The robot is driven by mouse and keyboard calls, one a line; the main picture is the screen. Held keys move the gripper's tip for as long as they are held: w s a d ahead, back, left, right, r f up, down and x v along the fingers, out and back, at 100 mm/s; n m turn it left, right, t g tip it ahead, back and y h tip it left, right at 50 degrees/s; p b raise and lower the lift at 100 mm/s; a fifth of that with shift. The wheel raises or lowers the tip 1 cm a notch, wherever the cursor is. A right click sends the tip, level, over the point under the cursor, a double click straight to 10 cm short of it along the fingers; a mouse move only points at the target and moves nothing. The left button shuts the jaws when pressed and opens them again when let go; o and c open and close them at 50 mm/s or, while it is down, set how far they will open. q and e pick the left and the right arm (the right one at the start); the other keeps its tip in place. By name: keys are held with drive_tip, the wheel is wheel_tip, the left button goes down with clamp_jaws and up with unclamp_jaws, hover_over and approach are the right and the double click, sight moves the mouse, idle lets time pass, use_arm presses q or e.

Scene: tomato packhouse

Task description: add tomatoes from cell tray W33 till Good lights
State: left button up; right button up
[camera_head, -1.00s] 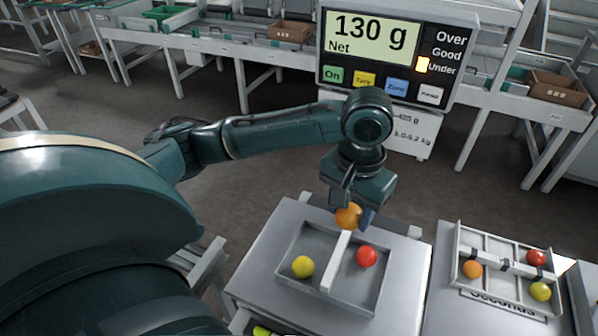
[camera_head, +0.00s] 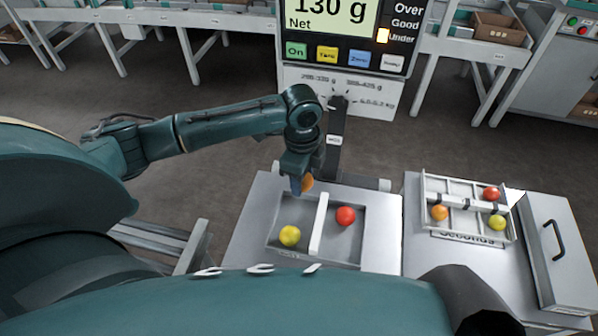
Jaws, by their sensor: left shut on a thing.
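My left gripper (camera_head: 301,184) is shut on an orange tomato (camera_head: 308,182). It holds the tomato over the back edge of the divided grey tray (camera_head: 363,257) on the scale. One compartment of that tray holds a yellow tomato (camera_head: 289,236), the other a red tomato (camera_head: 345,216). The scale display (camera_head: 332,12) reads 130 g Net, and the light beside Under (camera_head: 383,36) glows. A celled tray (camera_head: 427,190) at the right, marked Seconds, holds a red (camera_head: 491,194), an orange (camera_head: 439,212) and a yellow-green tomato (camera_head: 497,222). No W33 label is readable. My right gripper is not in view.
The display's post (camera_head: 335,140) stands just behind the gripper. Long benches with a brown crate (camera_head: 500,28) run along the back, across open floor.

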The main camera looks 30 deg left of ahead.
use_arm(q)
drive_tip(key=m, duration=0.1)
drive_tip(key=f+m, duration=0.1)
drive_tip(key=a+m+p, duration=0.1)
drive_tip(key=m, duration=0.1)
drive_tip(key=shift+w+f, duration=0.2)
drive_tip(key=shift+f, duration=0.2)
drive_tip(key=shift+f+m, duration=0.3)
drive_tip(key=shift+m, duration=0.2)
drive_tip(key=shift+f+b, duration=0.7)
drive_tip(key=shift+b, duration=0.2)
wheel_tip(320, 180, down, 3)
drive_tip(key=b, duration=0.3)
drive_tip(key=shift+b, duration=0.35)
drive_tip(key=shift+f, duration=0.15)
wheel_tip(320, 180, down, 2)
drive_tip(key=shift+f, duration=0.3)
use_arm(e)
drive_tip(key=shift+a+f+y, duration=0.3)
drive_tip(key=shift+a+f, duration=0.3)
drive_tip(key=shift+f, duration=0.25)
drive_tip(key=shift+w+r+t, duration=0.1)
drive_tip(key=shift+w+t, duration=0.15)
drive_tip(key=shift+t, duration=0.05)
